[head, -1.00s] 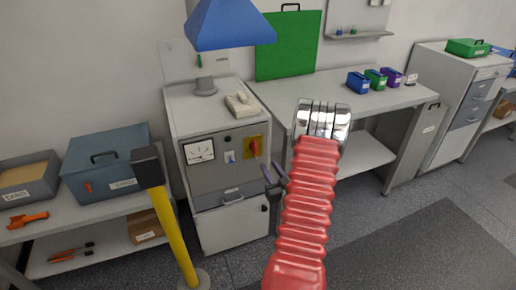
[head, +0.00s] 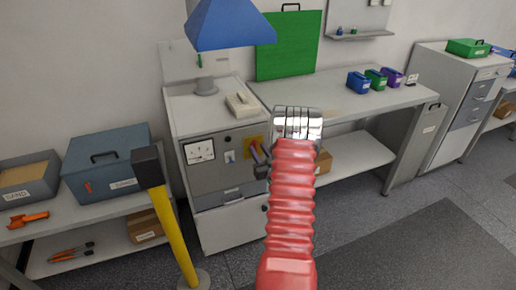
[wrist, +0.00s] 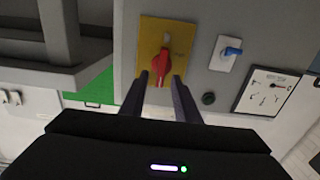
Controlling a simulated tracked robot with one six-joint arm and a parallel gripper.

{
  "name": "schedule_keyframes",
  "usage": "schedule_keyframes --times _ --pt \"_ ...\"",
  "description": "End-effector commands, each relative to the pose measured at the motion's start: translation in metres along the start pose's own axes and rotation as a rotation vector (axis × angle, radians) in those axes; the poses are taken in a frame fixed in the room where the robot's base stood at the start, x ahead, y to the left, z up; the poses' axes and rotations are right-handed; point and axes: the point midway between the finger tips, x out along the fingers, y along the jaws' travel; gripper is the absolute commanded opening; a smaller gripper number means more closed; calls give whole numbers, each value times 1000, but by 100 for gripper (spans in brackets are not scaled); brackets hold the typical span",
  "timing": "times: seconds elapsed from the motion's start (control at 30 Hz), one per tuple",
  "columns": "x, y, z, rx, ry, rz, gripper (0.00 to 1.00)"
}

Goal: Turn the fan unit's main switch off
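The fan unit (head: 223,178) is the grey cabinet in the head view. Its red rotary switch (wrist: 161,68) sits on a yellow plate (wrist: 178,38) in the wrist view, its handle in line with the plate's long side. In the head view the plate (head: 247,142) shows partly, and my gripper hides the red handle. My gripper (wrist: 160,76) is open and empty. In the wrist view its two fingers lie either side of the handle's end; I cannot tell whether they touch it. In the head view my gripper (head: 259,158) is close to the panel.
A small blue-handled switch (wrist: 233,50), a dark round button (wrist: 208,98) and a dial meter (wrist: 268,92) share the panel. A workbench (head: 345,97) stands to the right. A yellow post (head: 175,235) stands in front on the left. Floor to the right is clear.

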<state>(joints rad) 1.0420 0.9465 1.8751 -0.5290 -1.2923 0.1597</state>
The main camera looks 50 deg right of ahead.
Motion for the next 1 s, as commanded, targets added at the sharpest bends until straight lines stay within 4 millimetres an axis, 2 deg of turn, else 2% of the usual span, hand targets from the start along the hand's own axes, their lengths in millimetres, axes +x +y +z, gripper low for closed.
schedule_keyframes --times 0.2,0.5,0.9,1.0 --pt "18 0 0 -1 1 0 29" --pt "20 0 0 0 0 1 29" --pt "20 1 0 0 0 2 2" --pt "20 1 0 0 0 2 0"
